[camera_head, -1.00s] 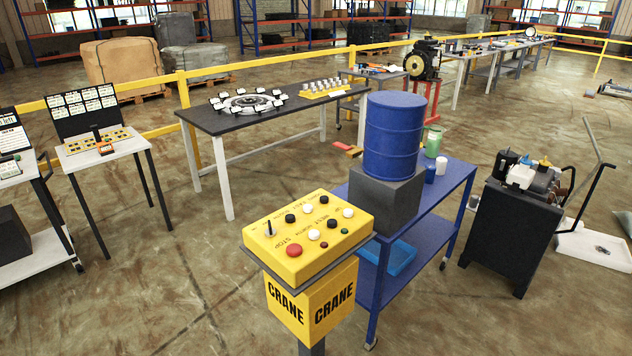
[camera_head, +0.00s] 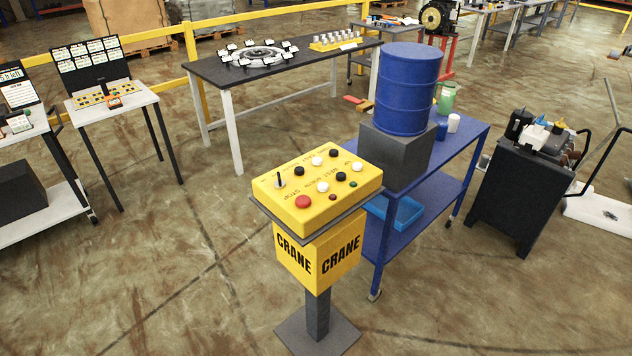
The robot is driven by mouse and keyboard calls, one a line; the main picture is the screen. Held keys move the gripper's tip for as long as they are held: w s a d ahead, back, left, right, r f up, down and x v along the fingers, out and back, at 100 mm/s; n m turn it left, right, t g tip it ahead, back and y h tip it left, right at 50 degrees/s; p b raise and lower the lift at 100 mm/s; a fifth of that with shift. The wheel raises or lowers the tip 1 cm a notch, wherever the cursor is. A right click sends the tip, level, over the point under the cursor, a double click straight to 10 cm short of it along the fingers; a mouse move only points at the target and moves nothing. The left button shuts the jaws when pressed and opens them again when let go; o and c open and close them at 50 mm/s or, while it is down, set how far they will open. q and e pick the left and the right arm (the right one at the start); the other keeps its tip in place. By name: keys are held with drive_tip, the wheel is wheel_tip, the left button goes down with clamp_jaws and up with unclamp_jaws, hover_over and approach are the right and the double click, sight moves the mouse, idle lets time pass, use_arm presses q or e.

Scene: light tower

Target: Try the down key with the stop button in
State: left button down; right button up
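The yellow crane control box (camera_head: 318,184) sits on a grey pedestal in the middle of the head view. Its top carries a red stop button (camera_head: 303,202) at the near left, a small toggle lever (camera_head: 280,180) and several black and white keys, one a black key (camera_head: 341,176). Small red and green lamps or buttons sit near the front right edge. The lettering is partly legible, with STOP beside the red button; I cannot make out which key is marked down. Whether the stop button is pressed in cannot be told. Neither of my grippers is in view.
A blue cart (camera_head: 466,134) stands just behind and right of the pedestal, bearing a blue drum (camera_head: 408,88) on a grey block. A dark machine cabinet (camera_head: 512,205) is at the right. A long dark-topped table (camera_head: 215,70) is behind. The floor in front and left is clear.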

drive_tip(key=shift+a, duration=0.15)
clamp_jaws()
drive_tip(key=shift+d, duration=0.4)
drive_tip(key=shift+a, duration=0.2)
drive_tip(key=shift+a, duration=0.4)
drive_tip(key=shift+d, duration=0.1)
